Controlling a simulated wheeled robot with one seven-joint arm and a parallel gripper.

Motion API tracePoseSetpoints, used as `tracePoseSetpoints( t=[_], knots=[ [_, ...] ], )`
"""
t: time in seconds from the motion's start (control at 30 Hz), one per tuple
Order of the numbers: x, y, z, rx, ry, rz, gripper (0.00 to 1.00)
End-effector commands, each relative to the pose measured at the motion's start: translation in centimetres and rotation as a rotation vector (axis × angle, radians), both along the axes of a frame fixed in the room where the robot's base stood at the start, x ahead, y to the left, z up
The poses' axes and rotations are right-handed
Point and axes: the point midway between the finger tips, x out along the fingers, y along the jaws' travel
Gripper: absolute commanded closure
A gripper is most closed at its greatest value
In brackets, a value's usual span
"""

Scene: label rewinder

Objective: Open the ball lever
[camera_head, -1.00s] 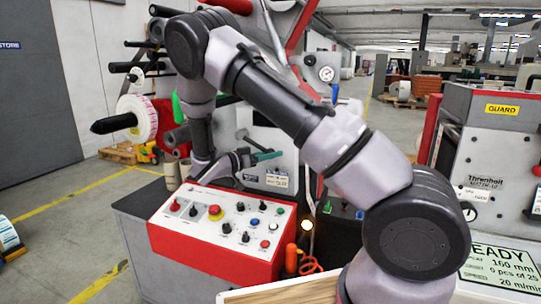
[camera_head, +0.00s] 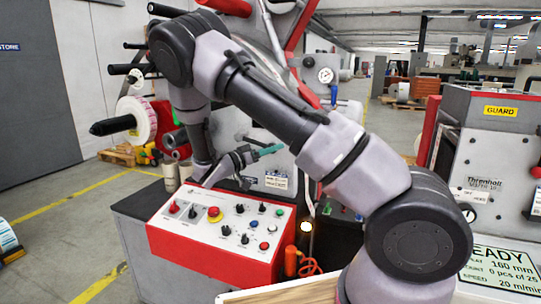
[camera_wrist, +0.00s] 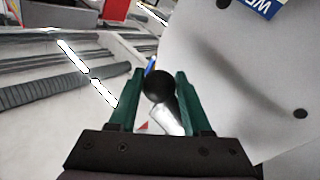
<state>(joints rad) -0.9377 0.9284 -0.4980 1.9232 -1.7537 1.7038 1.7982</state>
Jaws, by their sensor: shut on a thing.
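The ball lever (camera_wrist: 159,86) shows in the wrist view as a round black knob on a shiny metal rod. My gripper (camera_wrist: 160,76) has its two green fingers on either side of the knob and is shut on it. The rod runs from the knob down toward the gripper body, which hides its lower end. In the head view my gripper (camera_head: 270,151) is at the front of the grey machine, above and behind the red control box. The knob between the fingers is too small to make out there.
A red control box (camera_head: 222,236) with knobs and buttons stands below my gripper. A pale machine panel (camera_wrist: 235,85) lies close to the right finger in the wrist view. A white label roll (camera_head: 135,120) sits on a spindle at the left.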

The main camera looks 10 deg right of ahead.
Motion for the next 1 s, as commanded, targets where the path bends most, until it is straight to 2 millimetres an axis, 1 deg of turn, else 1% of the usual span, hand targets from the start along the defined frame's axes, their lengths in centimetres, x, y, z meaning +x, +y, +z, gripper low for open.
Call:
tracePoseSetpoints(
  t=[0.03, 0.27, 0.5, 0.7, 1.0],
  knots=[
    [0.0, 0.0, 0.8, -0.034, 0.014, 0.002, 1.0],
    [-0.1, -0.2, 3.5, -0.21, 0.141, 0.002, 1.0],
    [0.1, 0.2, 6.1, -0.382, 0.268, 0.002, 1.0],
    [0.5, 0.6, 7.7, -0.492, 0.351, 0.002, 1.0],
    [0.9, 1.1, 9.0, -0.587, 0.421, 0.004, 1.0]
  ],
)
